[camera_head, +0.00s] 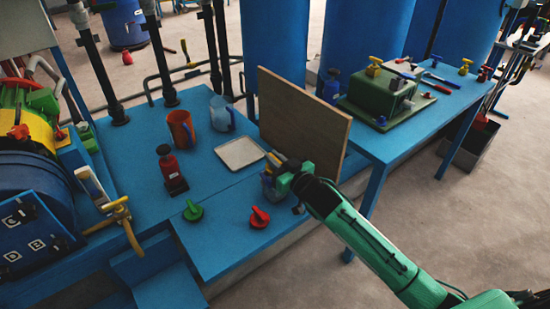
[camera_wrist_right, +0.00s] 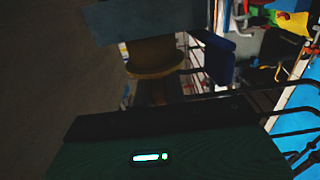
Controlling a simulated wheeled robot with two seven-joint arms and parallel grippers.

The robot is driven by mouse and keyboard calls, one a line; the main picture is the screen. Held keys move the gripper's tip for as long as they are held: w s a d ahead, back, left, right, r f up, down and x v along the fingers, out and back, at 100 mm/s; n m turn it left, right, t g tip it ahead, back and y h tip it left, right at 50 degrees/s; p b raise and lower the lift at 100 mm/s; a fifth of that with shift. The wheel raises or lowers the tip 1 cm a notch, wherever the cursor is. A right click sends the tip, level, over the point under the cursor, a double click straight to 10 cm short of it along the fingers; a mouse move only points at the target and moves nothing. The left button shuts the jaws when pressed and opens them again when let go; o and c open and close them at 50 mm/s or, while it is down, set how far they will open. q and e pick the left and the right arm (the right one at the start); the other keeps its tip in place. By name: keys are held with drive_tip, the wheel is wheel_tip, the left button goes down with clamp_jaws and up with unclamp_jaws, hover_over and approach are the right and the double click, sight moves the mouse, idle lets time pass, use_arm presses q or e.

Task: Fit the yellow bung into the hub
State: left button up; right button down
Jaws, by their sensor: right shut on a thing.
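My right gripper (camera_head: 272,178) reaches in from the lower right and is at the front of the blue bench, just above or beside it, close to the upright wooden board. It is shut on a dark yellow rounded piece, which looks like the yellow bung (camera_wrist_right: 155,58) in the dark right wrist view. In the head view the jaws mostly hide this piece. I cannot single out the hub for sure in either view. My left gripper is not in view.
The wooden board (camera_head: 305,125) stands behind my gripper. A green block (camera_head: 380,95) sits on the right table.

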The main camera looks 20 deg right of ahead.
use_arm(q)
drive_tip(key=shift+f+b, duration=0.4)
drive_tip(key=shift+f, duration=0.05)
use_arm(e)
drive_tip(key=shift+f, duration=1.3)
drive_tip(key=c, duration=1.4)
unclamp_jaws()
drive_tip(key=shift+o, duration=0.2)
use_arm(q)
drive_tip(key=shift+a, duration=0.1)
use_arm(e)
drive_tip(key=shift+s+d+f, duration=0.1)
drive_tip(key=shift+s+d, duration=0.1)
drive_tip(key=shift+s, duration=0.35)
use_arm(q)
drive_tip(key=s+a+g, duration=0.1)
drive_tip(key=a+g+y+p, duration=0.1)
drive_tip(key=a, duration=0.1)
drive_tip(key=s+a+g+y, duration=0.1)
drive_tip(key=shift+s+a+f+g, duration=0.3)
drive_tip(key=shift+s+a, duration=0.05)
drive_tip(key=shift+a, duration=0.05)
use_arm(e)
drive_tip(key=v, duration=1.2)
drive_tip(key=shift+s, duration=0.3)
drive_tip(key=shift+d, duration=0.1)
